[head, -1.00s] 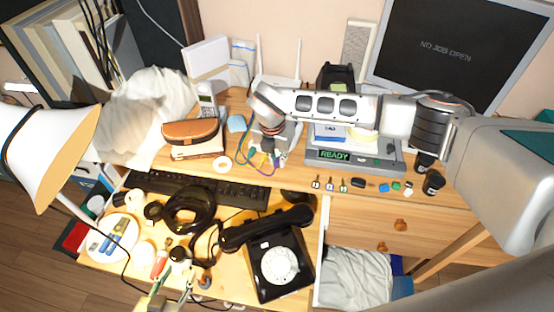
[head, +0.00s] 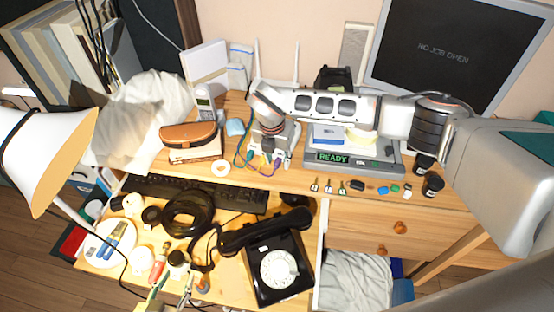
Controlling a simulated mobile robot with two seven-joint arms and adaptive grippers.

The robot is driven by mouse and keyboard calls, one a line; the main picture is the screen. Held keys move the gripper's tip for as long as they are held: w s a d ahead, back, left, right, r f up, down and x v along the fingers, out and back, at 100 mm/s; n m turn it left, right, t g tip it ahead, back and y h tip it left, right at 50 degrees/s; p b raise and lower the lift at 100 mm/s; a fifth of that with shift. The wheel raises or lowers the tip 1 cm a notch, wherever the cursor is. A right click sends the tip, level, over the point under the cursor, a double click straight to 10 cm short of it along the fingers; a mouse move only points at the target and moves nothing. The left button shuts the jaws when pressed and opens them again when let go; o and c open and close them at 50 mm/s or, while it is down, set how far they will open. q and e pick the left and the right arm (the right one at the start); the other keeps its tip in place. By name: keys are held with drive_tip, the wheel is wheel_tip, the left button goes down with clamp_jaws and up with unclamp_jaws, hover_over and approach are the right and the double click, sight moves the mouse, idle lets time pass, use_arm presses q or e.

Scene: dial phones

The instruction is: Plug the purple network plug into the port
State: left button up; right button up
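A white router-like box (head: 288,146) with upright antennas stands on the desk, left of the grey device with the READY display. Several coloured cables run at its front, and a purple cable (head: 264,174) curves below it. The purple plug is too small to make out clearly, and I cannot tell whether it sits in a port. My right gripper (head: 264,140) reaches in from the right and points down at the box's left front, covering part of it. Its fingertips are hard to make out. My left gripper (head: 170,294) is at the bottom edge, fingers apart, partly cut off and away from the box.
A grey device (head: 352,162) with a READY display stands right of the box. Small coloured parts and dark cups lie in front of it. A brown case (head: 188,136) and cordless phone (head: 204,104) stand left. A keyboard (head: 200,193) and black dial phone (head: 270,262) lie in front.

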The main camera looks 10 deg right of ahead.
use_arm(q)
drive_tip(key=shift+s+f, duration=0.1)
drive_tip(key=shift+f, duration=0.25)
use_arm(e)
drive_tip(key=shift+s+r, duration=0.1)
drive_tip(key=shift+r, duration=0.35)
drive_tip(key=d+v, duration=0.1)
drive_tip(key=v, duration=0.6)
drive_tip(key=shift+a, duration=0.55)
drive_tip(key=shift+r, duration=0.15)
